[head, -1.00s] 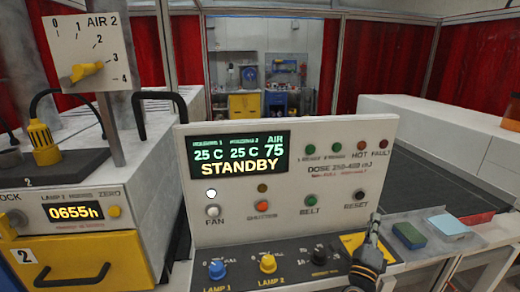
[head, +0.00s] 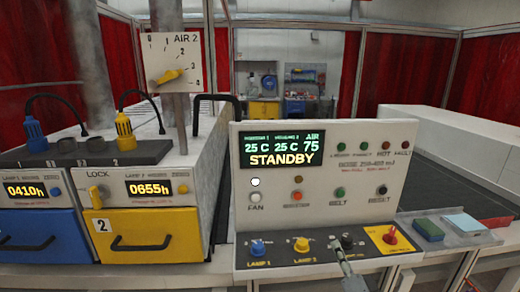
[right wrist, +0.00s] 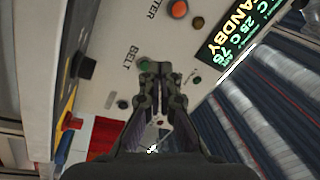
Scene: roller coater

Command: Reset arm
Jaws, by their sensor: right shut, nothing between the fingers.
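My right gripper (head: 338,246) is low in front of the control panel (head: 300,222), near the row of knobs on its lower ledge. Its fingers look closed together with nothing between them. In the right wrist view the gripper (right wrist: 156,68) points toward the panel face, near the green BELT button (right wrist: 143,64). I cannot tell whether it touches the panel. The display (head: 283,148) reads 25 C, 25 C, air 75 and STANDBY. My left gripper is not in view.
A red switch on a yellow plate (head: 389,237) is right of the knobs. A green block (head: 428,230) and a light blue block (head: 465,222) lie on a tray to the right. At left are a blue drawer (head: 35,235), a yellow drawer (head: 150,235) and an AIR 2 dial (head: 172,62).

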